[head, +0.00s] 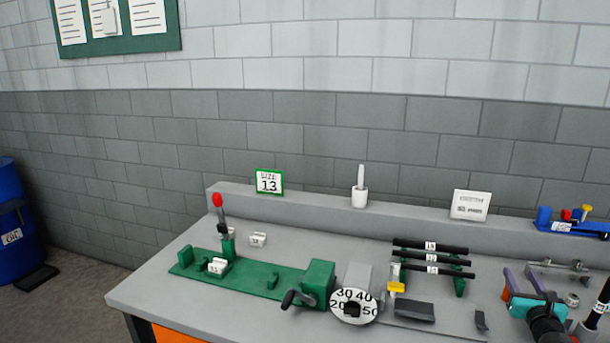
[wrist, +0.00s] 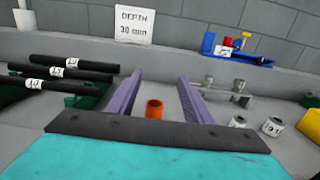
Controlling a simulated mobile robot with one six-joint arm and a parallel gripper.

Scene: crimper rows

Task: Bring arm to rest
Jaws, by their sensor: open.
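My gripper (head: 522,274) is at the lower right in the head view, over the right part of the bench. In the wrist view its two purple fingers (wrist: 157,87) are spread apart with nothing clamped between them. A small orange cylinder (wrist: 154,108) shows between the fingers, with a gap on each side. Its lower part is hidden by the dark bar of my gripper.
The grey bench (head: 150,293) carries a green crimper (head: 185,269) with a red-tipped lever, a dial (head: 353,307) and a rack of black rods (head: 430,246). Metal fittings (wrist: 224,90) and white-labelled cylinders (wrist: 272,126) stand right of my gripper. A blue tray (head: 570,226) is behind.

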